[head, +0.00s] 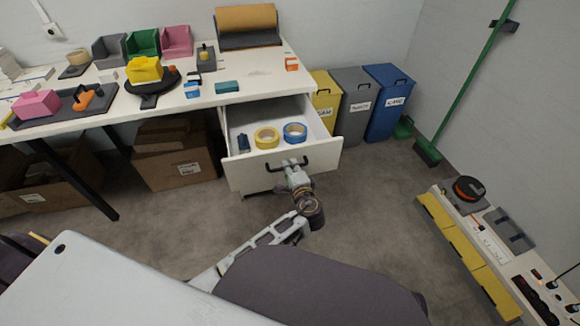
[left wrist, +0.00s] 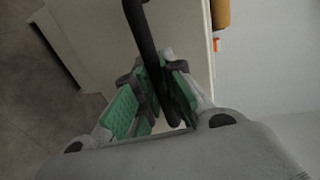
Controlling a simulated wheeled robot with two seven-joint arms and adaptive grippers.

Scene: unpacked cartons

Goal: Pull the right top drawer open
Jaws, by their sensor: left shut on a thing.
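The right top drawer (head: 235,170) is white and stands pulled out from under the white table. Inside it lie a yellow tape roll (head: 267,137), a blue tape roll (head: 295,132) and a small dark blue item (head: 243,142). Its black bar handle (head: 275,168) is on the drawer front. My left gripper (head: 291,165) is at the handle and shut on it. In the left wrist view the black handle (left wrist: 139,30) runs between the green-padded fingers of the left gripper (left wrist: 155,95). My right gripper is not in view.
The table (head: 265,75) carries several bins, tools and a yellow block. Yellow, grey and blue bins (head: 388,105) stand right of the drawer. Cardboard boxes (head: 175,170) lie under the table. A low bench (head: 470,235) stands at the right. Grey floor is clear between.

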